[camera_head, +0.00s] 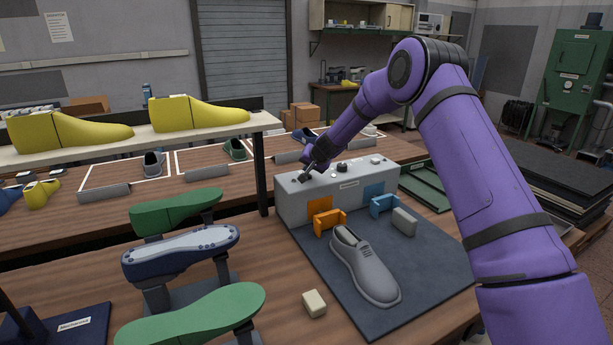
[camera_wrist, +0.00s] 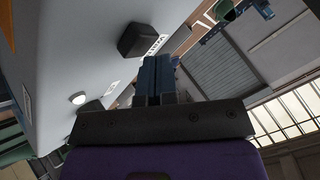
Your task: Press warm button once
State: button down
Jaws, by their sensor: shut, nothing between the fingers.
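The light grey machine box (camera_head: 293,205) stands on the workbench with controls on its top. My gripper (camera_head: 304,178) is at the top left of this box, pointing down, with its fingers shut and empty. In the wrist view the shut fingers (camera_wrist: 154,76) are close to a dark blocky button (camera_wrist: 139,38). A white label (camera_wrist: 156,45) beside that button seems to begin with "WA", but part is hidden. I cannot tell whether the fingertips touch the button. A round white button (camera_wrist: 78,98) and a dark knob (camera_head: 342,169) are also on the box.
A grey shoe (camera_head: 365,268) lies on the dark mat (camera_head: 330,290) before the box, near orange (camera_head: 330,220) and blue (camera_head: 384,205) brackets. A small cream block (camera_head: 314,303) is left of the mat. Green and blue lasts (camera_head: 190,250) stand at left.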

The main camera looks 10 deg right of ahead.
jog(key=shift+f, duration=0.5)
dwell(0.7)
jog(key=shift+r, duration=0.95)
jog(key=shift+r, duration=0.1)
jog(key=shift+r, duration=2.4)
